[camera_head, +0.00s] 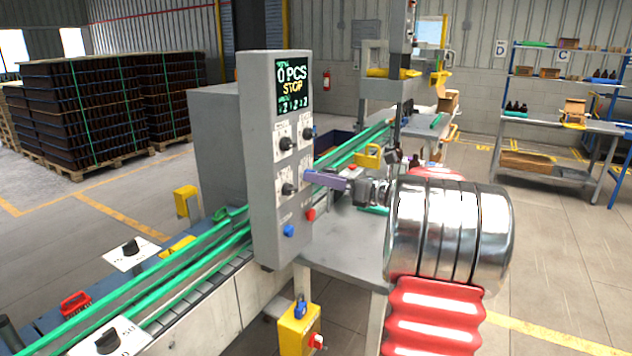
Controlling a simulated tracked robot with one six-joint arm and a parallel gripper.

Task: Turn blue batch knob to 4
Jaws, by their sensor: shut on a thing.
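A grey control panel (272,215) stands in the middle, with a screen (292,86) at its top reading "0 PCS" and "STOP" above a row of small digits that I cannot read surely. Below are black dial knobs on white plates: upper left (286,144), upper right (309,133) and lower left (288,189). My gripper (312,173) reaches in from the right, its purple fingers shut at the lower right dial. A blue button or knob (289,231) sits lower on the panel.
A red button (310,214) sits just below my gripper. Green-railed conveyor (190,272) runs past the panel. A yellow box (299,330) with a blue knob and red button hangs below. Black knobs on white plates (131,249) stand at the left. Bottle pallets (75,110) are far back.

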